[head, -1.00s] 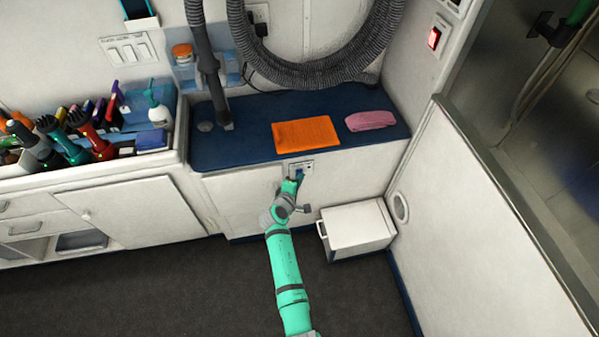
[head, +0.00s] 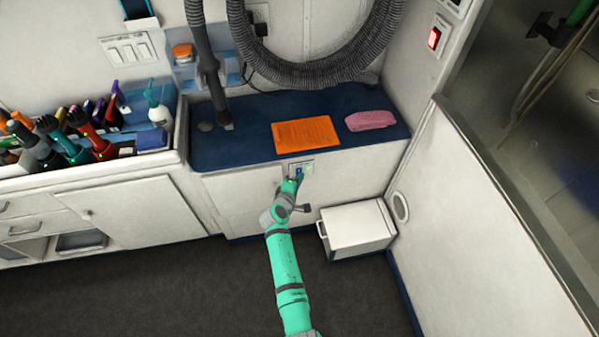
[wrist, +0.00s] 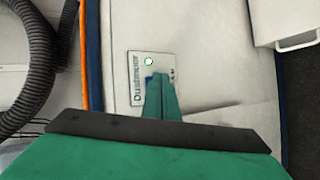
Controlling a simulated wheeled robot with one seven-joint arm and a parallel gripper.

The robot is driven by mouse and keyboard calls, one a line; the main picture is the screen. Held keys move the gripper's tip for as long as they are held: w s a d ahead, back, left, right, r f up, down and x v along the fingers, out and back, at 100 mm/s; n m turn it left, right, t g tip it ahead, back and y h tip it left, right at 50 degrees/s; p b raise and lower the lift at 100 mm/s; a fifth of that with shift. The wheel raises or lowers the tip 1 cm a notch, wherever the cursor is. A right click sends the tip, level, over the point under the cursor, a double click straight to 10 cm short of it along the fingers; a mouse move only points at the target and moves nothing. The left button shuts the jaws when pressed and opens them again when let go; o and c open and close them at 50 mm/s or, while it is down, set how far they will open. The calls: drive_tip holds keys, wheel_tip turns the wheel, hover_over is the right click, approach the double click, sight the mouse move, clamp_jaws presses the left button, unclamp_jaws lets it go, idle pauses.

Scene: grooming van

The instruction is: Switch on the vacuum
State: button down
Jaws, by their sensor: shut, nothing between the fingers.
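The vacuum's switch panel (head: 307,165) is a small pale plate on the front of the white cabinet under the blue bench top. In the wrist view the plate (wrist: 135,68) carries a label starting with "Dust" and a round light glowing white-green. A blue switch (wrist: 149,80) on the plate is mostly hidden behind my fingers. My gripper (wrist: 160,82) is shut and empty, its tips at the switch; I cannot tell whether they touch it. In the head view my gripper (head: 298,179) is just in front of the panel. The vacuum hose (head: 300,75) hangs in coils on the wall.
An orange cloth (head: 305,133) and a pink cloth (head: 371,120) lie on the bench top (head: 240,150). A white box (head: 357,230) stands on the floor right of my arm. A tool tray (head: 150,163) is at left. A red-lit switch (head: 433,39) is on the right wall.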

drive_tip(key=shift+s+d+f, duration=0.1)
drive_tip(key=shift+s, duration=0.5)
drive_tip(key=shift+s+d+f, duration=0.1)
drive_tip(key=shift+s+d, duration=0.05)
drive_tip(key=shift+s, duration=0.65)
drive_tip(key=shift+s+d+f, duration=0.15)
drive_tip(key=shift+s+d, duration=0.05)
drive_tip(key=shift+s, duration=0.6)
drive_tip(key=shift+s+d+f, duration=0.1)
drive_tip(key=shift+s+d, duration=0.05)
drive_tip(key=shift+s, duration=0.65)
drive_tip(key=s+a+m+y, duration=0.2)
drive_tip(key=s+a+m, duration=0.2)
drive_tip(key=s, duration=0.9)
drive_tip(key=s+a+m+y, duration=0.2)
drive_tip(key=s+a+m, duration=0.15)
drive_tip(key=s, duration=1.05)
drive_tip(key=s+d+r+m+t, duration=0.1)
drive_tip(key=s+d+r+m, duration=0.2)
drive_tip(key=s+r, duration=0.7)
drive_tip(key=s+d+r+m+t, duration=0.2)
drive_tip(key=s+d+r+m, duration=0.1)
drive_tip(key=s+r, duration=0.7)
drive_tip(key=shift+d+r+m, duration=0.25)
drive_tip(key=shift+r+m, duration=0.2)
drive_tip(key=shift+r, duration=0.25)
